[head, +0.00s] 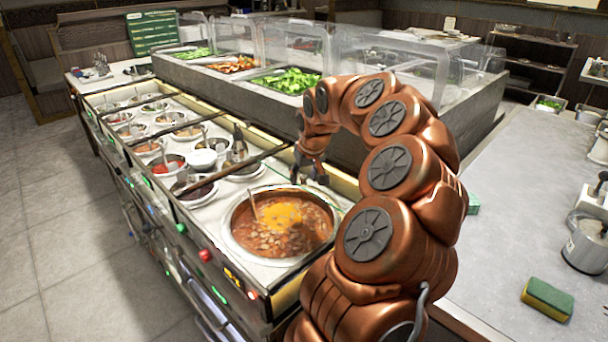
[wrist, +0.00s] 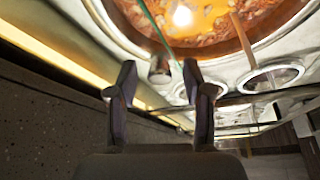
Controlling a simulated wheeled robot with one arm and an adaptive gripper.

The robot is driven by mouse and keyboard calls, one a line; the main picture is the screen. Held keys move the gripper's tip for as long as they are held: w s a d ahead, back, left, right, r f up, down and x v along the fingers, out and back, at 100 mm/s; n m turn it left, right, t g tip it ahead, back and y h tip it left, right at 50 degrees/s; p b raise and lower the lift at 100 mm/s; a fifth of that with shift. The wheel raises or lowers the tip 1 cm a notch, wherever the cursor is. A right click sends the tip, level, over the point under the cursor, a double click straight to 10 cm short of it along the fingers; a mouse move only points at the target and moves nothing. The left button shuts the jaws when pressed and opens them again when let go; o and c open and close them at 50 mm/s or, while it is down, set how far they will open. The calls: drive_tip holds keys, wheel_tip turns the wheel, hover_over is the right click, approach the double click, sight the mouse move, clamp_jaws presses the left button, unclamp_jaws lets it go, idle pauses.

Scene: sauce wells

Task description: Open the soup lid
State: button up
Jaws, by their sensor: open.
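The soup (head: 285,222), brown with an orange patch, fills a large round well at the near end of the counter. Its surface shows in the head view, and a ladle handle (head: 253,206) stands in it. No opaque lid covers it; I cannot tell whether a clear lid does. In the wrist view a bright glare lies over the soup (wrist: 205,28). A small metal knob-like piece (wrist: 160,70) sits at the well's edge, between my fingertips in the picture. My gripper (head: 311,174) is open and empty, above the well's far edge; its two fingers show in the wrist view (wrist: 160,82).
Several small sauce wells (head: 168,163) line the counter beyond the soup. A dark bar (head: 235,165) crosses the counter near the soup. Clear guards (head: 350,60) stand over salad trays behind. A sponge (head: 547,299) and a metal pot (head: 588,245) are on the right worktop.

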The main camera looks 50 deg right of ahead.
clamp_jaws()
idle(0.4)
